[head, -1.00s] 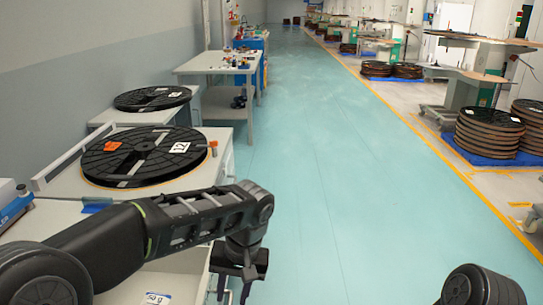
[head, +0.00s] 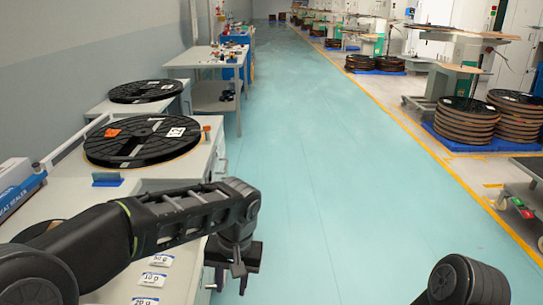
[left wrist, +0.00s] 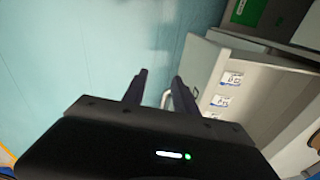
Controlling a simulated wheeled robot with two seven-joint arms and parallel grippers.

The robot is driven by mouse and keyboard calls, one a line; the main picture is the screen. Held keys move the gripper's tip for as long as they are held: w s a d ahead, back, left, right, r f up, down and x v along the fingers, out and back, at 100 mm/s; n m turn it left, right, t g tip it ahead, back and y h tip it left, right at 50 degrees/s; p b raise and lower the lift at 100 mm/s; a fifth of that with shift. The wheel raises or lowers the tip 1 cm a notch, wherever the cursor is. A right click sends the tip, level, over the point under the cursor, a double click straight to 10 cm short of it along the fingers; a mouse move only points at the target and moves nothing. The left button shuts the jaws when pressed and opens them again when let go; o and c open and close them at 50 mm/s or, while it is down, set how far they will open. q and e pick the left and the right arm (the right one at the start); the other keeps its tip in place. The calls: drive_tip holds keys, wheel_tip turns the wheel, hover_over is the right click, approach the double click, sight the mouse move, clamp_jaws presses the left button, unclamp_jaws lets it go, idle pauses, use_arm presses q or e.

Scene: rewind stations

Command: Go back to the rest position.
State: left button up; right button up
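My left arm (head: 170,220) reaches across the bench from the left, bent, with its gripper (head: 231,282) hanging down past the bench's right edge, over the floor. In the left wrist view the two dark fingers of this gripper (left wrist: 159,78) stand apart with nothing between them. Part of my right arm (head: 465,285) shows at the bottom right; its gripper is out of the picture.
A black reel (head: 143,141) lies on the bench (head: 75,190), with another reel (head: 146,92) behind it. Small weight labels (head: 153,279) are by the bench edge. A cart (head: 530,193) stands at right. The teal aisle (head: 310,180) is clear.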

use_arm(q)
drive_tip(key=w+d+f+m+t+h, duration=0.2)
drive_tip(key=d+f+h, duration=0.1)
drive_tip(key=d+f, duration=0.3)
drive_tip(key=s+d+f+h, duration=0.1)
drive_tip(key=s+d+f, duration=0.1)
drive_tip(key=f, duration=0.4)
drive_tip(key=s+d+f+h, duration=0.2)
drive_tip(key=f, duration=0.3)
drive_tip(key=s+a+f+n+g, duration=0.1)
drive_tip(key=s+a+f, duration=0.2)
drive_tip(key=s+f, duration=0.35)
drive_tip(key=s+a+f+n+p, duration=0.1)
drive_tip(key=s+a+f+n, duration=0.15)
drive_tip(key=s+f, duration=0.35)
drive_tip(key=s+a+f+n+g, duration=0.1)
drive_tip(key=s+a+f, duration=0.25)
drive_tip(key=s, duration=0.45)
wheel_tip(320, 180, up, 11)
drive_tip(key=p, duration=1.1)
drive_tip(key=shift+d, duration=0.25)
drive_tip(key=shift+f, duration=0.15)
